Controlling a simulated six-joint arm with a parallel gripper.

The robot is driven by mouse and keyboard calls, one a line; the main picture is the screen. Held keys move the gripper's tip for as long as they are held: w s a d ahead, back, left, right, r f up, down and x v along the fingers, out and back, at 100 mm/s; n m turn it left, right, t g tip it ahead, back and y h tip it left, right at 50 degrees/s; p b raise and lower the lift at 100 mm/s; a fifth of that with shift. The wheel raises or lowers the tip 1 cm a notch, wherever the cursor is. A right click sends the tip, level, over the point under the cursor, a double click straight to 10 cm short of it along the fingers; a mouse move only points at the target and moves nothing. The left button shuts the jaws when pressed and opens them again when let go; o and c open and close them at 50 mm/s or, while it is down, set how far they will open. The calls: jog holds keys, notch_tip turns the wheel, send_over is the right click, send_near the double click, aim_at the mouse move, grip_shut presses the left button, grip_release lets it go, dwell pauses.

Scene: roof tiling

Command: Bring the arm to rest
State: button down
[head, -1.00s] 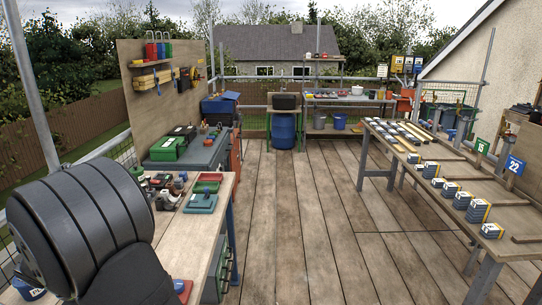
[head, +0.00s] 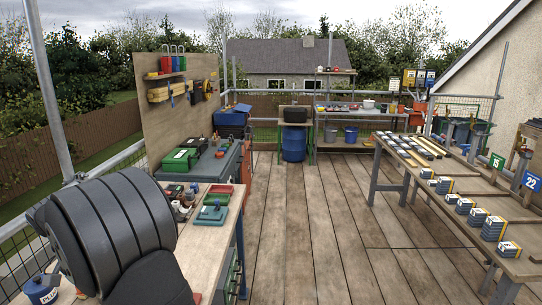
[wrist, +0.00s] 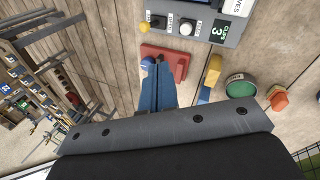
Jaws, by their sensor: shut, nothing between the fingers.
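My gripper (wrist: 164,72) shows in the wrist view as blue fingers reaching up from a grey bolted plate. In the head view a dark, ribbed link of my arm fills the lower left, over the near bench (head: 205,250). My fingers are hidden there.
A grey control panel (wrist: 205,20), a yellow-handled tool (wrist: 211,72), a green round tin (wrist: 240,87) and an orange piece (wrist: 278,98) lie near the fingers. A sloped table (head: 455,190) with stacked tiles stands right. The plank floor (head: 310,220) between is clear.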

jog(key=shift+w+r+m, duration=0.15)
jog(key=shift+r+m, duration=0.2)
jog(key=shift+m, duration=0.25)
jog(key=s+d+f+n+t, duration=0.2)
jog(key=s+f+n, duration=0.1)
jog(key=f+n, duration=0.6)
jog(key=shift+f+n, duration=0.35)
jog(key=shift+n, duration=0.65)
jog(key=shift+r, duration=0.1)
